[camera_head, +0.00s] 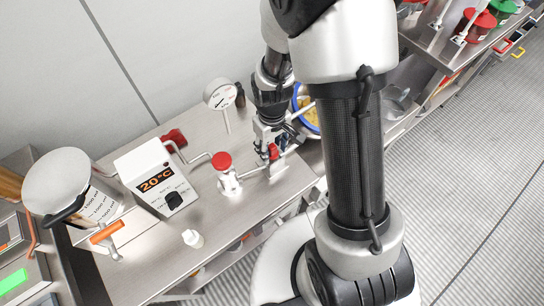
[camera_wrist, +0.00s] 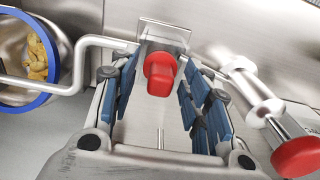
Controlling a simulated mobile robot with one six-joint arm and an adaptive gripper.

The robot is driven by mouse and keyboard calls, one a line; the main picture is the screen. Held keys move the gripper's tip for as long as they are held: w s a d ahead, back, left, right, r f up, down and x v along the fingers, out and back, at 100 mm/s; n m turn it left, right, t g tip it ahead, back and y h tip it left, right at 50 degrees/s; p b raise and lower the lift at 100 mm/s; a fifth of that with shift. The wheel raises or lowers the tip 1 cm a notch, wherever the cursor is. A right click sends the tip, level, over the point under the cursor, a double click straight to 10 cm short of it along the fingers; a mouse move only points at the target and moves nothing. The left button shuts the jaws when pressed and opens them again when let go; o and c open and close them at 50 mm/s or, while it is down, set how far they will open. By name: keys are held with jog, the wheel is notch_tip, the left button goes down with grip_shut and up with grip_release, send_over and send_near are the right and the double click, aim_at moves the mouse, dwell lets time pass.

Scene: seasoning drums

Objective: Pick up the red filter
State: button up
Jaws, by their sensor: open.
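A small red part, which appears to be the red filter (camera_wrist: 160,73), sits on a metal bracket (camera_wrist: 166,33) in the wrist view. It also shows in the head view (camera_head: 273,151), partly hidden by my gripper. My gripper (camera_wrist: 158,95) is open, with its blue-padded fingers on either side of the red part. Gaps show on both sides, so the pads do not appear to touch it. In the head view my gripper (camera_head: 270,138) reaches down to the bench near its back right end.
A white fitting with a red cap (camera_head: 225,172) stands close beside my gripper. A bent pipe (camera_wrist: 75,75) runs near the left finger. The front bench is mostly clear.

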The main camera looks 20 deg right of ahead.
jog(key=shift+r, duration=0.1)
jog(key=shift+c, duration=0.2)
grip_shut()
